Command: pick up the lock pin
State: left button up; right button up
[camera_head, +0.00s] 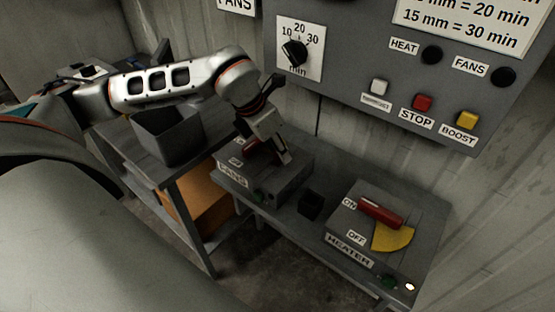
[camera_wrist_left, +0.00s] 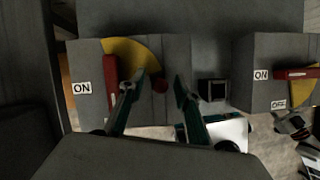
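My left gripper (camera_head: 268,152) is open and points down over the fans box (camera_head: 285,185) in the head view. There it hides most of the box top, and I cannot make out the pin. The fans box has a red lever (camera_wrist_left: 113,85) beside its ON label and a yellow sector (camera_wrist_left: 135,55).
A small black open holder (camera_head: 311,204) stands between the fans box and the heater box (camera_head: 348,240), whose red handle (camera_head: 380,212) lies near ON. A dark bin (camera_head: 168,135) stands on the left table. The control panel (camera_head: 350,75) hangs on the wall behind.

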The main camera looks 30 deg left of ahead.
pick_arm(q)
grip_shut()
jog(key=shift+r, duration=0.1)
